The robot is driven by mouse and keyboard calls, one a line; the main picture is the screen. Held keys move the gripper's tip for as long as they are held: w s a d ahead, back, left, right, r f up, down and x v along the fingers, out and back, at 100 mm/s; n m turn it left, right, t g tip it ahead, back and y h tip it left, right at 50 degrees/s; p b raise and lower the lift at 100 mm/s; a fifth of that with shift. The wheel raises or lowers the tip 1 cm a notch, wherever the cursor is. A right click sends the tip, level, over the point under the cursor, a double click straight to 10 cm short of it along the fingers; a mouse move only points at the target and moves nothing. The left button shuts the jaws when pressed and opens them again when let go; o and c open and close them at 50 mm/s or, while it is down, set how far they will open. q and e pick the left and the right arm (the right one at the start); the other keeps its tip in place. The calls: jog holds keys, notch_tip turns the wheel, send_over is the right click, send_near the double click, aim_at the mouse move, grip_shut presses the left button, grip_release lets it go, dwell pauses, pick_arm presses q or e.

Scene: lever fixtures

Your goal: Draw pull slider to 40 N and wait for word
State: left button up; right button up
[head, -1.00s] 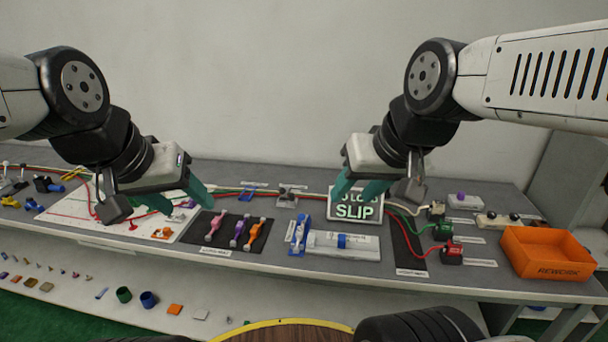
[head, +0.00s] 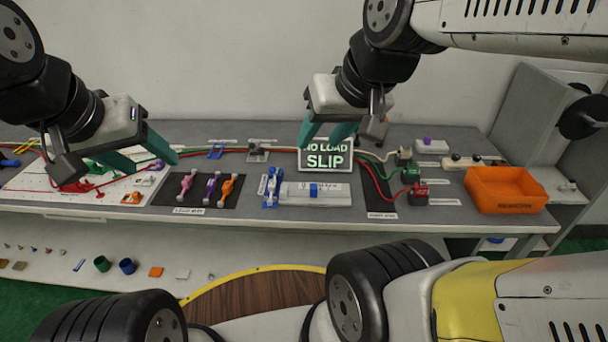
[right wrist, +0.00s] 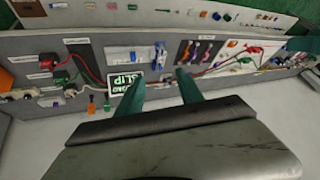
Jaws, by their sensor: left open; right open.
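The pull slider looks to be the blue sliding piece (head: 314,190) on a pale rail plate (head: 338,195) with a scale strip. A blue and white clamp-like part (head: 272,187) stands at the rail's left end. A sign (head: 325,161) reading "NO LOAD SLIP" stands behind the rail. My right gripper (head: 322,139) is open and empty, above the sign and partly covering its top. In the right wrist view, the open right gripper (right wrist: 160,75) has the rail fixture (right wrist: 132,54) beyond its fingertips. My left gripper (head: 152,166) is open and empty over the white board's right side.
A dark mat (head: 225,192) holds several coloured links. The white board (head: 60,195) with red wires lies at left. My base fills the lower foreground.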

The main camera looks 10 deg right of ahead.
dwell(0.4)
jog(key=shift+o, duration=0.8)
jog(key=n+g+h, duration=0.2)
jog(key=n+g, duration=0.4)
jog(key=n, duration=0.8)
send_over(314, 186)
notch_tip(314, 186, down, 24)
jog(key=shift+f, duration=0.15)
notch_tip(314, 186, down, 8)
jog(key=shift+r, duration=0.1)
